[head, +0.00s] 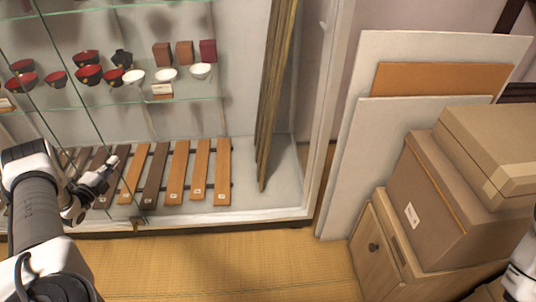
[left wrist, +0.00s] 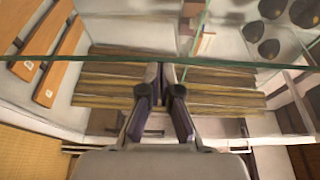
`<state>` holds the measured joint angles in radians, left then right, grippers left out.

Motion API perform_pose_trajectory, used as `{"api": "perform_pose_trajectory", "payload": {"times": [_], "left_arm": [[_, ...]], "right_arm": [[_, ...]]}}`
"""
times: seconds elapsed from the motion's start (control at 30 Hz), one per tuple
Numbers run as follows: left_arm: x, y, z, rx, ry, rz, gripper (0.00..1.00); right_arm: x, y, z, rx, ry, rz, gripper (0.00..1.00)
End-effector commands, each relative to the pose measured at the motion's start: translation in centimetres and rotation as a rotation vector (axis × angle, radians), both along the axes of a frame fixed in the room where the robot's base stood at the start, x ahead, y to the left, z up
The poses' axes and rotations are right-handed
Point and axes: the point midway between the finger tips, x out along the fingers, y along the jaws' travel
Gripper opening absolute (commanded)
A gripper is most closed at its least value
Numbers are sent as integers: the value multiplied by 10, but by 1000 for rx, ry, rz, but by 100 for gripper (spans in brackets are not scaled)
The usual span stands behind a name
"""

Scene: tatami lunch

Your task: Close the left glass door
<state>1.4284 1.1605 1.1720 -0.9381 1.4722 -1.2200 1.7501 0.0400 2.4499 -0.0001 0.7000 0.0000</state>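The left glass door (head: 60,55) is a clear pane at the left of the display cabinet, with thin greenish edges. How far it stands open is hard to tell. In the left wrist view a glass edge (left wrist: 90,59) runs across the picture, close to my fingertips; I cannot tell whether they touch. My left gripper (head: 104,180) is at the cabinet's lower left, in front of the wooden slats. In the wrist view its fingers (left wrist: 162,72) are close together, with nothing visibly held. My right gripper is out of view; only part of my right arm shows at lower right.
Glass shelves hold red-and-black bowls (head: 88,75), white cups (head: 166,75) and small boxes (head: 162,53). Wooden slats (head: 178,170) line the cabinet floor; tall poles (head: 272,100) lean at its right. Panels (head: 385,130) and stacked boxes (head: 428,190) stand right. Tatami (head: 240,265) in front is clear.

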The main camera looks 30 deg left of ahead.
Motion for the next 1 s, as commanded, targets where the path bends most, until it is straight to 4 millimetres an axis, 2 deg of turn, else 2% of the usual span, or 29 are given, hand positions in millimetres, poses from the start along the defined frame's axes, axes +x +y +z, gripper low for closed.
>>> {"api": "perform_pose_trajectory", "payload": {"times": [0.03, 0.2, 0.4, 0.63, 1.0], "left_arm": [[-10, 16, -6, 6, -1, 5, 0], [-35, 56, -7, 5, 0, 2, 0], [-54, 87, -5, 3, 2, 1, 0], [-62, 102, -1, 0, 0, 0, 0], [-64, 105, 2, 2, -5, 9, 0]], "right_arm": [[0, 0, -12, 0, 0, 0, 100], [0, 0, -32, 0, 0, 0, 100], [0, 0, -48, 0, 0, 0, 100], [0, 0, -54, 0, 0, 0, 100], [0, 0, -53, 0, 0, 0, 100]]}}
